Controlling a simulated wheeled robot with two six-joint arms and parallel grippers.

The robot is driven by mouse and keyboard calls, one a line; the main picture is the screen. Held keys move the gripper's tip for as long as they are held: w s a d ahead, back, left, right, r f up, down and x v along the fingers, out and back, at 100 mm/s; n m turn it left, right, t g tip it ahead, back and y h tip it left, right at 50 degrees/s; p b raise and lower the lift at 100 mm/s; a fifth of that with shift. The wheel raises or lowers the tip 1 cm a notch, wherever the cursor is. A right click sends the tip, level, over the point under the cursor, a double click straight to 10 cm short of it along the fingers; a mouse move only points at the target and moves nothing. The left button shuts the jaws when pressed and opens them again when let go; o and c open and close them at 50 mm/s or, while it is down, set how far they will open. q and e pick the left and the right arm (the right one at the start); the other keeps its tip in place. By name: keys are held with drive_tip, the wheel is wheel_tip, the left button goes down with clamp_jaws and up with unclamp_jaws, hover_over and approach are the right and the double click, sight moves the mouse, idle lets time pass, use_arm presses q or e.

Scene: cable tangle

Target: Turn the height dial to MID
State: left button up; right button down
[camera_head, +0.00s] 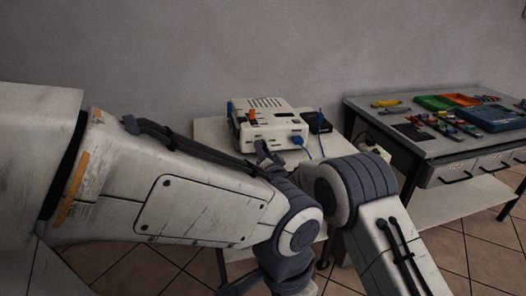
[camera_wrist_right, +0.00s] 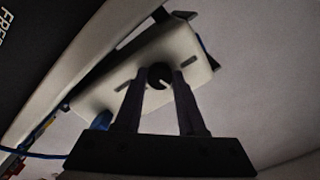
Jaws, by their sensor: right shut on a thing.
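The cream device (camera_head: 270,127) stands on the small white table, with orange and blue parts and a blue plug (camera_head: 297,140) in its front. My right gripper (camera_head: 262,151) is at the front of this device, partly behind my left arm. My right gripper (camera_wrist_right: 159,80) is shut on the dial, one finger on each side. A pale pointer mark shows on the dial; no position labels are readable. My left gripper is out of view.
A small black box (camera_head: 316,122) stands right of the device, with blue cable nearby. My left arm crosses in front of the small table (camera_head: 212,130). A grey workbench (camera_head: 388,118) at the right holds trays and tools. The wall is close behind.

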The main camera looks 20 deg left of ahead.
drive_tip(key=shift+s+a+f, duration=0.1)
drive_tip(key=shift+s+f, duration=0.1)
drive_tip(key=shift+f, duration=0.45)
drive_tip(key=c, duration=0.5)
unclamp_jaws()
drive_tip(key=shift+r, duration=0.2)
drive_tip(key=shift+w, duration=0.1)
drive_tip(key=shift+r, duration=0.1)
drive_tip(key=v, duration=1)
drive_tip(key=shift+s, duration=0.25)
